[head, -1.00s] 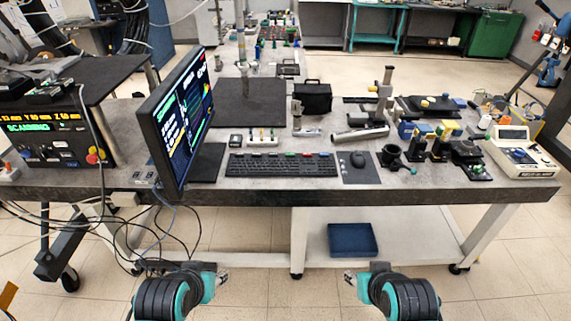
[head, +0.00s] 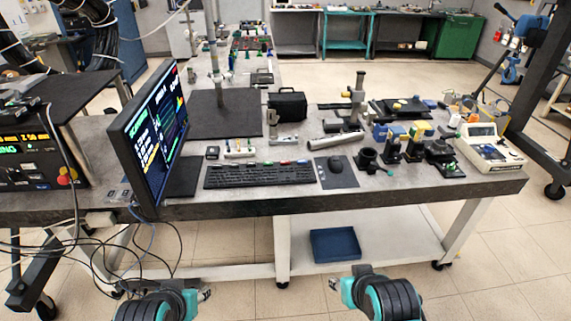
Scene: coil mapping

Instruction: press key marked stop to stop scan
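A black keyboard (head: 260,175) lies on the grey workbench in front of the monitor. It has coloured keys along its back row, some red and green; key labels are too small to read. The monitor (head: 152,135) shows a dark screen with green text and coloured plots. My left gripper (head: 207,295) is low, in front of the bench and below its top, well short of the keyboard. My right gripper (head: 333,284) is at a similar height to the right. Both are small in view, and I cannot tell their finger opening.
A control box (head: 35,165) with a red and yellow button stands at left. Metal fixtures and a white instrument (head: 488,147) fill the right side. Cables hang below the bench's left part.

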